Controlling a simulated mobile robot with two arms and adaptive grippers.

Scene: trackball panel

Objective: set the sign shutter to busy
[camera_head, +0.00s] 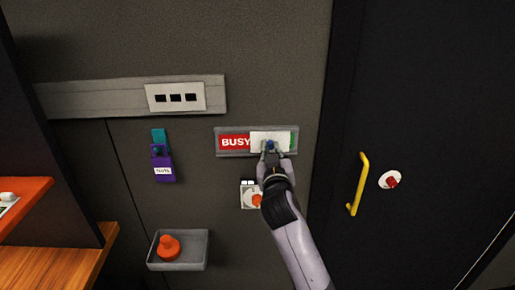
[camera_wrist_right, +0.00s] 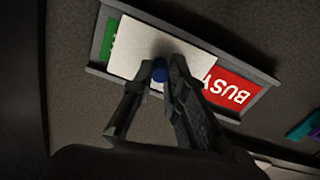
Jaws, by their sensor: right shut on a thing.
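The sign (camera_head: 219,151) is a grey frame on the wall, with a red BUSY field (camera_head: 234,142) on its left and a thin green strip (camera_head: 294,140) at its right end. A white shutter plate (camera_head: 270,135) covers most of the right part. In the head view, my right gripper (camera_head: 270,147) is at the shutter's blue knob (camera_head: 270,144), shut on it. The right wrist view shows the knob (camera_wrist_right: 160,70) between the fingers, the white plate (camera_wrist_right: 135,45), the green edge (camera_wrist_right: 108,40) and the red field (camera_wrist_right: 232,90), upside down. My left gripper is out of view.
Below the sign is a white plate with an orange knob (camera_head: 257,200), partly behind my right arm. A purple tag (camera_head: 163,166) hangs left, above a grey tray (camera_head: 196,256) holding an orange object (camera_head: 168,247). A yellow handle (camera_head: 359,184) is on the dark door at right.

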